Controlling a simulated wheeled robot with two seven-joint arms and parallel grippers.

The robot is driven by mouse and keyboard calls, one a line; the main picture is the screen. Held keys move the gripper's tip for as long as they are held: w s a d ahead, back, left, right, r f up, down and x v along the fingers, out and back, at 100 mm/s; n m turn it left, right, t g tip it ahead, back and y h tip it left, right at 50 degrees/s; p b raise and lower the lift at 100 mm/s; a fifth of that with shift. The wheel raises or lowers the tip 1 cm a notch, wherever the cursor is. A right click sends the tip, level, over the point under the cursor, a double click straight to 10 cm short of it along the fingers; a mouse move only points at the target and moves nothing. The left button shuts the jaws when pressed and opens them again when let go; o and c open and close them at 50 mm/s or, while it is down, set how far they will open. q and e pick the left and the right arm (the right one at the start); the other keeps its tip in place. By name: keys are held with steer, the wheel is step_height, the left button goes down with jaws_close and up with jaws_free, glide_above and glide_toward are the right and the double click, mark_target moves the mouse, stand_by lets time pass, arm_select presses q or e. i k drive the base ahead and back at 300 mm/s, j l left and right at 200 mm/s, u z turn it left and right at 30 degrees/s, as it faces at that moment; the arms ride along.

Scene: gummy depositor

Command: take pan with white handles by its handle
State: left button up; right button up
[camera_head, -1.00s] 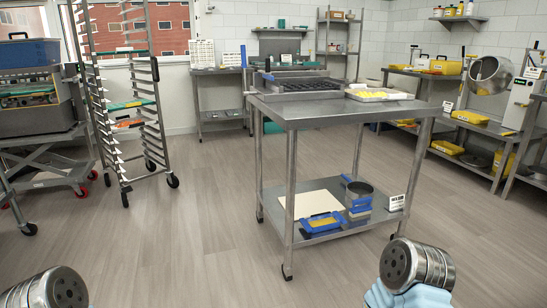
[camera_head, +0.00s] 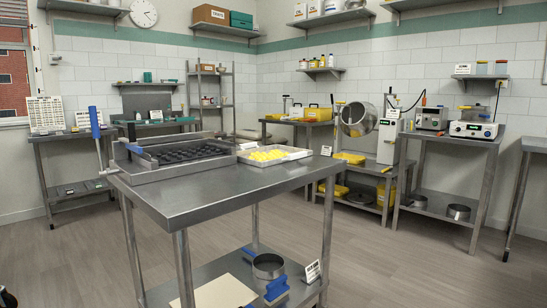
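I cannot make out any white handles on a pan in the head view. A round metal pan (camera_head: 268,265) with blue parts beside it sits on the lower shelf of the near steel table. Two more round metal pans, a left one (camera_head: 416,201) and a right one (camera_head: 458,212), sit on the low shelf of the right-hand bench; their handles are too small to tell.
The near steel table (camera_head: 205,198) fills the middle. It carries a dark-moulded depositor (camera_head: 180,154) and a tray (camera_head: 303,154) of yellow pieces. A right-hand bench (camera_head: 447,139) holds machines. The floor at right (camera_head: 400,265) is clear.

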mark_target(262, 156)
steer(key=i+l, duration=0.45)
steer(key=l, duration=0.2)
steer(key=i+l+z, duration=0.1)
steer(key=i+l, duration=0.4)
steer(key=l, duration=0.15)
